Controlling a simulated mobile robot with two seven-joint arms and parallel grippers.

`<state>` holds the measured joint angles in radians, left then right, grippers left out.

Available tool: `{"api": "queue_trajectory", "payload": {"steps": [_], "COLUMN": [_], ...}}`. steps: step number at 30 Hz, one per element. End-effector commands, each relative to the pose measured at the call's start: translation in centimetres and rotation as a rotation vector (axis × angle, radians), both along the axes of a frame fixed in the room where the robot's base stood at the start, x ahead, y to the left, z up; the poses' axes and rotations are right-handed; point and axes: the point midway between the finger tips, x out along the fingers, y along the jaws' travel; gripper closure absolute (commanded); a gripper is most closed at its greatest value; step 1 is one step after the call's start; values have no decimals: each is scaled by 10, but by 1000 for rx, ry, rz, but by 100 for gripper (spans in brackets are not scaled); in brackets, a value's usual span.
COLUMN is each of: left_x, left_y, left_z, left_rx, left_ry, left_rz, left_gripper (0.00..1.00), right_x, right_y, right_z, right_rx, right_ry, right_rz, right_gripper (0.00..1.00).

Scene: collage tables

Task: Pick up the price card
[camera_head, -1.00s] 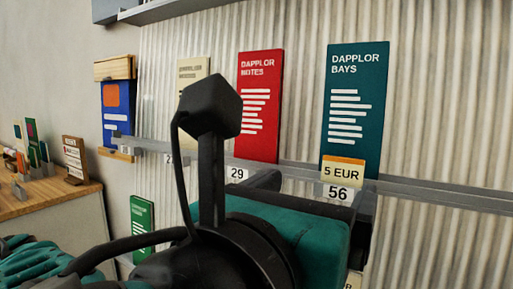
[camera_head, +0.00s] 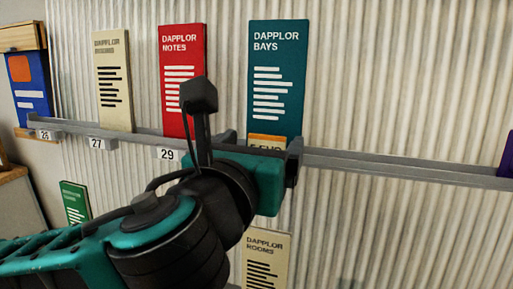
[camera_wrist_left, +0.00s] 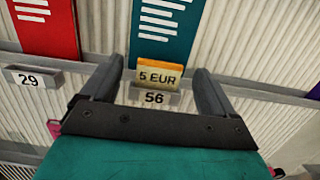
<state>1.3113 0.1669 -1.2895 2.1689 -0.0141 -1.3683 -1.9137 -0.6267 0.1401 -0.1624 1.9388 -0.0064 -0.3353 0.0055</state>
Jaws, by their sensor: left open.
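The price card (camera_wrist_left: 158,72) is a small cream card with an orange top edge and the text "5 EUR". It stands at the rail, in front of the teal "Dapplor Bays" board (camera_head: 277,80) and above the number tag 56 (camera_wrist_left: 154,97). In the head view only the top of the price card (camera_head: 267,141) shows; my left gripper hides the rest. My left gripper (camera_wrist_left: 156,78) is open, with one finger on each side of the card in the wrist view. I cannot tell whether the fingers reach level with it. My right gripper is not in view.
A grey rail (camera_head: 400,168) runs along the corrugated wall. A red "Dapplor Notes" board (camera_head: 183,70), a cream board (camera_head: 114,85) and a blue one (camera_head: 30,88) stand along it to the left. More boards hang below. The rail right of the teal board is mostly clear.

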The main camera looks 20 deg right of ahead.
Motion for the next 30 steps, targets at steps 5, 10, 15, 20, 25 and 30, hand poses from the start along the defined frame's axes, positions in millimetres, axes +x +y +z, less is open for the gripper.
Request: {"api": "queue_trajectory", "payload": {"steps": [5,10,15,20,25,30], "left_x": [13,14,14,14,14,14], "left_y": [-9,-10,-9,-9,-9,-9], "left_z": [0,0,0,0,0,-1], "left_rx": [0,1,1,1,1,1], "left_ry": [1,1,1,1,1,1], "left_rz": [1,1,1,1,1,1], "left_gripper": [12,12,20,36,52,68], "right_x": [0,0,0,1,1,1], "right_y": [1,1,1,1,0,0], "right_z": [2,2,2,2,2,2], "right_rx": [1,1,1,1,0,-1], "right_ry": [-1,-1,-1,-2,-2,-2], "right_rz": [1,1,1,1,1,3], "right_gripper": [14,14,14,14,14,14]}}
